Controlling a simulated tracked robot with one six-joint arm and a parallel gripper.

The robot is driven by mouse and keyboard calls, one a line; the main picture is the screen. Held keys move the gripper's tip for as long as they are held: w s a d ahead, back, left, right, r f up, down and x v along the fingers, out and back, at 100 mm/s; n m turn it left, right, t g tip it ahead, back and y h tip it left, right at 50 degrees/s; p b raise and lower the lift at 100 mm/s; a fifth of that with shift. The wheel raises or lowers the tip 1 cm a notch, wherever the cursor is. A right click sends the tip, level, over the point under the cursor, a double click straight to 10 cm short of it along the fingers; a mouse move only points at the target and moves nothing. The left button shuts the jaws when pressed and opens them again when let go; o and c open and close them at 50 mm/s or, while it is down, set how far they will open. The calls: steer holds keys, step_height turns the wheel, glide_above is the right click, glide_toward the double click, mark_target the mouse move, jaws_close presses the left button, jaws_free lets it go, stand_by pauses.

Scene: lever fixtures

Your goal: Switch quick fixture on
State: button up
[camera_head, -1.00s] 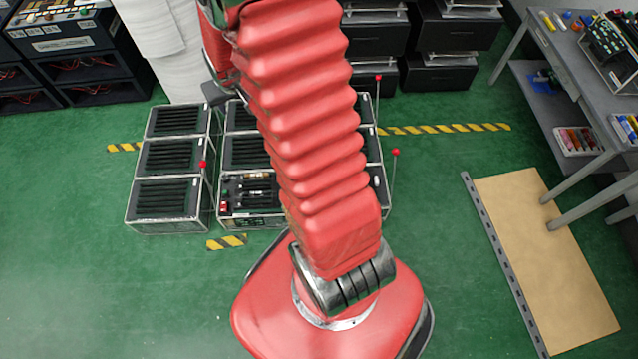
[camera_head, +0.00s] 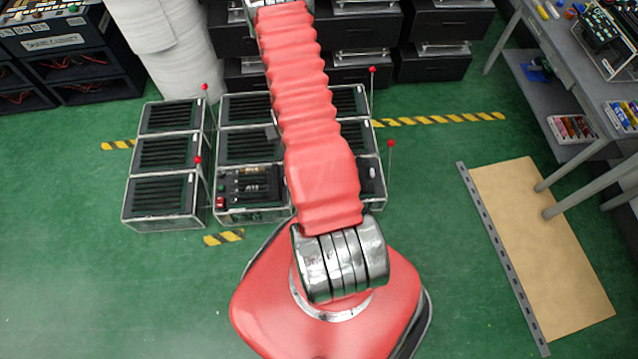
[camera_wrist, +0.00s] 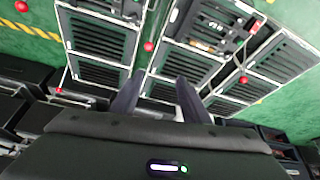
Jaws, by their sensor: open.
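Black slatted fixture boxes in clear frames (camera_head: 166,153) stand in rows on the floor in the head view. Thin levers with red knobs stand at their sides: two on the left, a near one (camera_head: 197,160) and a far one (camera_head: 205,86), and two on the right, a near one (camera_head: 390,143) and a far one (camera_head: 373,69). I cannot tell which is the quick fixture. In the wrist view my gripper (camera_wrist: 160,77) is open and empty, its fingers pointing toward the boxes. One red knob (camera_wrist: 149,46) appears just beyond the fingertips; contact is not visible. The head view does not show the gripper.
My arm hides part of the middle boxes. Black storage units (camera_head: 433,60) and white rolls (camera_head: 165,45) stand behind. A grey workbench (camera_head: 590,80) is at right, near a tan board (camera_head: 545,250) on the floor. Green floor at left front is clear.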

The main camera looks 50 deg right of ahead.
steer(key=s+a+f+m, duration=0.1)
steer(key=s+f, duration=0.7)
steer(key=f, duration=0.2)
steer(key=s+a+f+m, duration=0.1)
steer(key=s+f, duration=0.7)
steer(key=f, duration=0.3)
steer(key=shift+f+g, duration=0.25)
steer(key=shift+g, duration=0.15)
steer(key=shift+f, duration=0.1)
steer(key=shift+d+x, duration=0.2)
steer(key=shift+x, duration=6.6)
steer(key=shift+c, duration=0.2)
